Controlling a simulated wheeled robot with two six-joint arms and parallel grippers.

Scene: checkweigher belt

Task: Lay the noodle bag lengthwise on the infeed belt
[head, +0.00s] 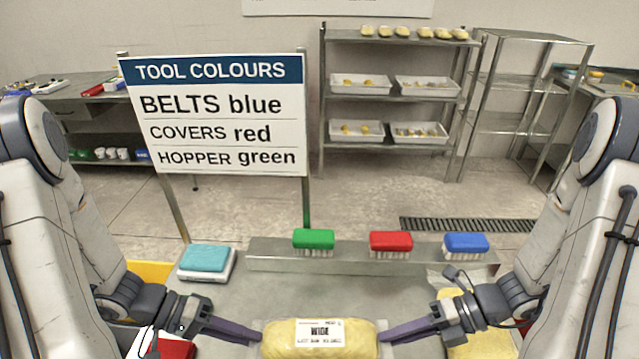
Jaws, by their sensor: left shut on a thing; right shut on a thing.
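A yellow noodle bag (285,345) with a white label reading "WIDE" is at the bottom centre of the head view, its long side running left to right. My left gripper (238,330) is shut on its left end. My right gripper (400,330) is shut on its right end. The lower edge of the bag is cut off by the frame, so I cannot tell whether it touches the surface below. No infeed belt can be clearly made out.
Green (313,239), red (390,241) and blue (465,242) brushes stand on a metal ledge (340,264) behind the bag. A teal pad on a white block (205,260) sits left. A sign (215,115) stands behind. Yellow packs (480,345) lie at right. The grey surface between is clear.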

